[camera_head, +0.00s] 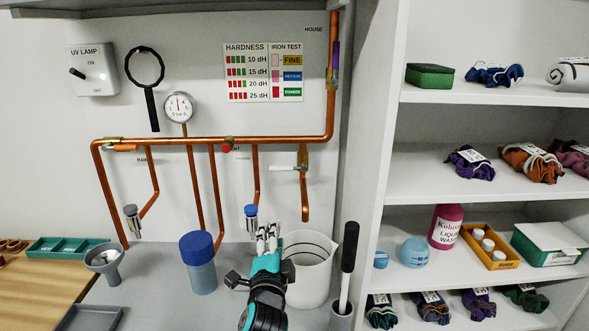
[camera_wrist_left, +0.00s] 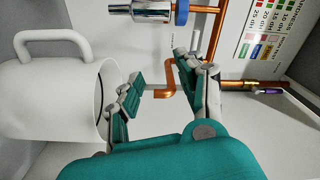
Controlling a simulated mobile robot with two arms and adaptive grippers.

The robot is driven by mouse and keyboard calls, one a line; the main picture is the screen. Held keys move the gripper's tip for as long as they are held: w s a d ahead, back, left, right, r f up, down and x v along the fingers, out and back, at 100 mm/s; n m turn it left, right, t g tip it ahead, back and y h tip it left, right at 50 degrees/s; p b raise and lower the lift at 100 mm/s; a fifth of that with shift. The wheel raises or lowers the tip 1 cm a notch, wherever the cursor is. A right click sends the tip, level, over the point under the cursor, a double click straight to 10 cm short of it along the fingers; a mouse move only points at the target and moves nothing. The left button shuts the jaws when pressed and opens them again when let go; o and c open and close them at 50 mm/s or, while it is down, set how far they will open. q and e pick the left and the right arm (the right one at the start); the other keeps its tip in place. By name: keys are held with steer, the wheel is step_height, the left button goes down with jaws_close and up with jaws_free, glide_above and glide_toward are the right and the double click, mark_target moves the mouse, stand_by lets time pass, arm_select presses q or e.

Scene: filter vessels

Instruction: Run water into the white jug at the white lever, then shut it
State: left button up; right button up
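The white jug (camera_head: 312,285) stands on the grey counter below the open end of a copper outlet pipe (camera_head: 305,208); no water shows there. The white lever (camera_head: 283,168) sits on that pipe and points left, across it. My left gripper (camera_head: 268,240) is just left of the jug's rim, below the lever and apart from it, and hides part of the jug. In the left wrist view the gripper (camera_wrist_left: 165,88) has its fingers spread with nothing between them. The jug (camera_wrist_left: 50,100) lies left of the fingers there, its handle at the top. My right gripper is not in view.
A blue-capped vessel (camera_head: 199,268) and a grey funnel (camera_head: 104,262) stand to the left. A brush (camera_head: 348,248) in a holder stands close right of the jug. A blue-handled tap (camera_head: 251,213) hangs just above my gripper. Stocked shelves (camera_head: 490,200) fill the right.

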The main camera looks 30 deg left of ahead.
mark_target(278, 169)
arm_select(q)
steer(key=w+a+r+m+p, duration=0.1)
steer(key=w+a+r, duration=0.1)
steer(key=w, duration=0.3)
steer(key=w+a+r+m+y+p, duration=0.1)
steer(key=w+a+r, duration=0.2)
steer(key=w+a, duration=0.1)
steer(key=w+a+r+m+t+p, duration=0.1)
steer(key=w+a+r, duration=0.2)
steer(key=w, duration=0.4)
steer(key=shift+r+y+p, duration=0.1)
steer(key=shift+y+p, duration=0.2)
steer(key=shift+y, duration=0.1)
jaws_close()
steer(key=shift+w+a+f, duration=0.1)
steer(key=shift+w+f, duration=0.05)
steer(key=shift+f, duration=0.05)
